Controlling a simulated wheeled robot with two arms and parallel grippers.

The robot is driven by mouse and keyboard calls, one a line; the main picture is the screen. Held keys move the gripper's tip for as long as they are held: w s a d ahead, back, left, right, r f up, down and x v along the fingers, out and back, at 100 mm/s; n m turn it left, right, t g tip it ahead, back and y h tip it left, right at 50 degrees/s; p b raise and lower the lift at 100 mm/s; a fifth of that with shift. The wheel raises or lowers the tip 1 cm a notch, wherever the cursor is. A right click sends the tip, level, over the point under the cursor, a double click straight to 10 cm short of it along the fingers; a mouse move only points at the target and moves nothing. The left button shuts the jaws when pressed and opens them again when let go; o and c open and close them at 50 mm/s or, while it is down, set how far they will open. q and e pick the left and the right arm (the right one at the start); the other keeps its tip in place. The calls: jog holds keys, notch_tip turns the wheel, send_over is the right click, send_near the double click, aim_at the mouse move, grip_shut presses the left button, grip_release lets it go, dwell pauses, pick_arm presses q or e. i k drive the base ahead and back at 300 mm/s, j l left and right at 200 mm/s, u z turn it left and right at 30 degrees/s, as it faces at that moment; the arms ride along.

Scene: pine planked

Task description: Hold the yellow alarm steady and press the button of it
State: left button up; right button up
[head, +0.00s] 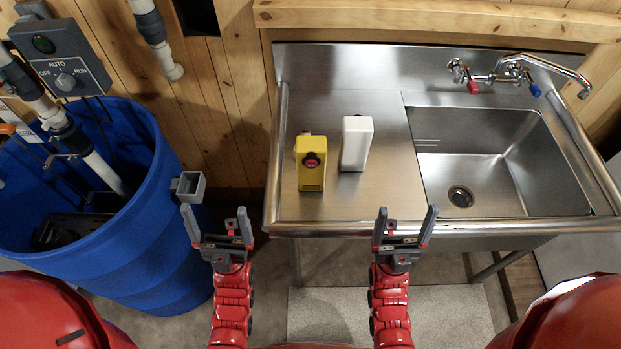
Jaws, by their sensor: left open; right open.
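The yellow alarm (311,176) stands upright on the steel counter to the left of the sink. Its dark red button (311,160) is on the upper part of the side facing me. My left gripper (215,213) is open and empty, in front of the counter's left end and to the left of the alarm. My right gripper (405,214) is open and empty, in front of the counter's edge and to the right of the alarm. Neither gripper touches the alarm.
A white box (356,143) stands just right of and behind the alarm. The steel counter (375,195) has a raised front rim. A sink basin (500,190) with a faucet (512,72) lies to the right. A blue barrel (160,235) stands at the left, near my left gripper.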

aim_at(310, 164)
jog(key=k, duration=0.9)
